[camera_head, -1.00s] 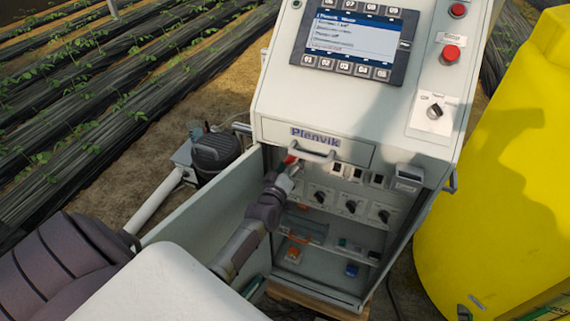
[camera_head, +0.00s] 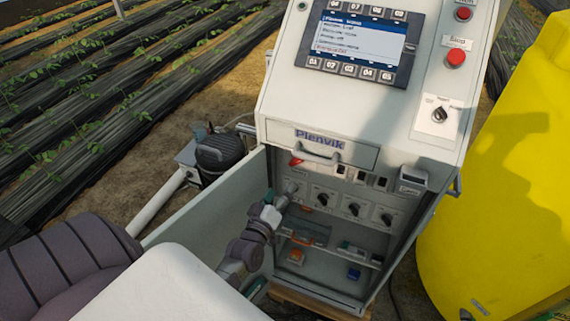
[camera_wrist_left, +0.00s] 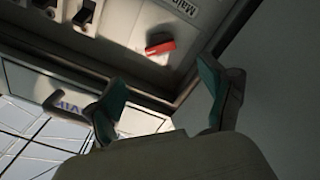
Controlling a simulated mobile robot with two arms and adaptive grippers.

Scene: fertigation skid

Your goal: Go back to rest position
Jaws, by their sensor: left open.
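My left gripper (camera_head: 277,200) is in front of the open lower compartment of the grey control cabinet (camera_head: 404,142), between the open door and the row of knobs. In the left wrist view its two teal-padded fingers (camera_wrist_left: 165,105) are spread apart with nothing between them. A red switch handle (camera_head: 296,162) sits at the upper left of the compartment, just above and apart from the gripper. In the left wrist view the red handle (camera_wrist_left: 160,47) lies beyond the fingertips, beside a label partly reading "Main". My right gripper is not in view.
The open cabinet door (camera_head: 206,201) stands to the left of my gripper. A yellow tank (camera_head: 500,190) is at the right. A dark pump (camera_head: 219,153) and a white pipe (camera_head: 156,205) are behind the door. Several knobs (camera_head: 353,209) and a shelf lie inside the cabinet.

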